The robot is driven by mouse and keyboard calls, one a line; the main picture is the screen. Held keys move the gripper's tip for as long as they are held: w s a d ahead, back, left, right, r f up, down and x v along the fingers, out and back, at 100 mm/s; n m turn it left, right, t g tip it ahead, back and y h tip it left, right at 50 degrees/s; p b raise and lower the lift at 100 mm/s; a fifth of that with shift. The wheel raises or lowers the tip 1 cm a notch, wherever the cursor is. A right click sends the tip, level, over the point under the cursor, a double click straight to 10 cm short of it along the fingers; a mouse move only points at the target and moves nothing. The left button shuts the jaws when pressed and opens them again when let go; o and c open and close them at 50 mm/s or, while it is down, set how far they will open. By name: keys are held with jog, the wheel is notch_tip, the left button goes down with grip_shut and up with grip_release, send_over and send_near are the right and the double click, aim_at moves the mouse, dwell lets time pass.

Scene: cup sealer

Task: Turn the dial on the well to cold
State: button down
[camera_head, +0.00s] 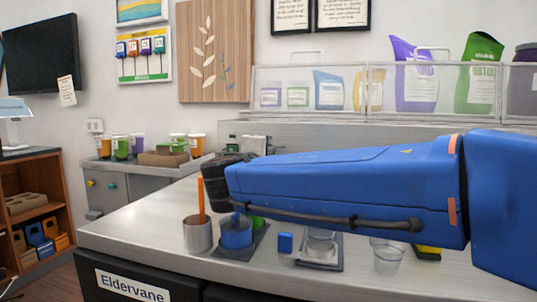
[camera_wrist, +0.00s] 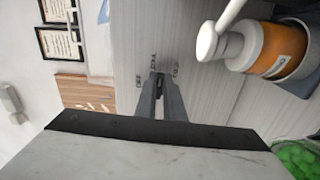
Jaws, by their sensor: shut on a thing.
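In the wrist view, the two grey fingers of my gripper (camera_wrist: 160,98) are closed on a small dark dial (camera_wrist: 160,79) on a light grey panel. Small rotated dark labels surround the dial: one to its left looks like OFF, one above looks like COLD, one to the upper right looks like HOT. The fingers cover most of the dial, so where it points cannot be told. In the head view, my blue arm reaches left across the counter, with its dark wrist end (camera_head: 222,172) at the back. The dial and the well do not show there.
A steel cup (camera_head: 198,234) with an orange stick and a blue container (camera_head: 236,233) stand on the counter (camera_head: 140,225) below my arm. A small blue block (camera_head: 285,243) and a clear cup (camera_head: 388,258) are further right. An orange pump bottle (camera_wrist: 280,48) stands near my gripper.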

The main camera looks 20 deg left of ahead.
jog(key=shift+a+f+m, duration=0.1)
jog(key=shift+f+m, duration=0.1)
jog(key=shift+m, duration=1.35)
jog(key=shift+a+f+m, duration=0.1)
jog(key=shift+f+m, duration=0.15)
jog(key=shift+m, duration=1.25)
jog(key=shift+a+f+m, duration=0.1)
jog(key=shift+f+m, duration=0.1)
jog(key=shift+m, duration=1.35)
jog(key=c, duration=1.9)
grip_release()
jog(key=shift+o, duration=0.2)
jog(key=shift+s, duration=0.2)
jog(key=s, duration=0.5)
jog(key=s+d, duration=0.1)
jog(key=s, duration=0.5)
jog(key=s+d, duration=0.1)
jog(key=s, duration=0.5)
